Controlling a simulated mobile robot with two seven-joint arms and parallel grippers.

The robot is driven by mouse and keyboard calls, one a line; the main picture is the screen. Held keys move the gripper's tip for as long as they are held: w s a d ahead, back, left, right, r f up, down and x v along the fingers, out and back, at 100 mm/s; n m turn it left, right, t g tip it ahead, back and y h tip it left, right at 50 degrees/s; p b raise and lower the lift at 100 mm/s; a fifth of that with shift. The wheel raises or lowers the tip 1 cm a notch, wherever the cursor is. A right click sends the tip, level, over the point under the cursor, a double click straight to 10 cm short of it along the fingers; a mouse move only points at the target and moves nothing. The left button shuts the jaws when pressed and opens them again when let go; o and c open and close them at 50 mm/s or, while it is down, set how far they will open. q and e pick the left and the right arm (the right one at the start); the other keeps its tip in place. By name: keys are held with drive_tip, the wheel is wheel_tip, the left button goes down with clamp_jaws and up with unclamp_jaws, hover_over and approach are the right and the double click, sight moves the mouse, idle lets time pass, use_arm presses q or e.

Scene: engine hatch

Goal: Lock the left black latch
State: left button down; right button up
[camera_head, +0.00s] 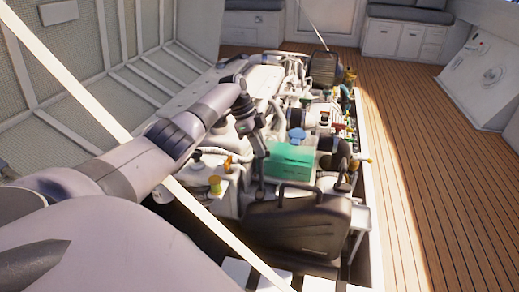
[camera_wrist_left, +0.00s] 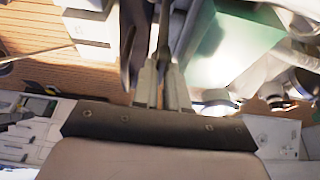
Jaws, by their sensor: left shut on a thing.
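The left black latch (camera_head: 258,181) is a thin dark upright rod at the left rear of a dark case (camera_head: 300,224) in the head view. My left gripper (camera_head: 258,146) reaches down over the engine to its upper part. In the left wrist view the fingertips (camera_wrist_left: 163,82) are closed around a dark rod, the latch (camera_wrist_left: 164,35), which runs up out of the picture. The fingers hide part of the latch, and its lower fastening is unclear. A similar dark latch (camera_head: 344,178) stands at the case's right. My right gripper is not seen.
A green translucent box (camera_head: 290,161) stands close to the right of my left gripper. A pale strut (camera_head: 90,95) crosses the head view. Wooden floor (camera_head: 440,170) is clear on the right.

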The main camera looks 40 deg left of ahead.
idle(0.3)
use_arm(q)
drive_tip(key=c, duration=1.2)
unclamp_jaws()
drive_tip(key=shift+o, duration=0.2)
drive_tip(key=shift+a+r, duration=0.1)
drive_tip(key=shift+r, duration=0.2)
drive_tip(key=p+v, duration=0.1)
drive_tip(key=v, duration=0.1)
drive_tip(key=shift+s+a+r+p, duration=0.1)
drive_tip(key=shift+r+p, duration=0.2)
drive_tip(key=shift+r, duration=0.05)
drive_tip(key=p+v, duration=0.1)
drive_tip(key=v, duration=0.2)
drive_tip(key=shift+s+a+r, duration=0.1)
drive_tip(key=shift+a+r, duration=0.1)
drive_tip(key=shift+r, duration=0.1)
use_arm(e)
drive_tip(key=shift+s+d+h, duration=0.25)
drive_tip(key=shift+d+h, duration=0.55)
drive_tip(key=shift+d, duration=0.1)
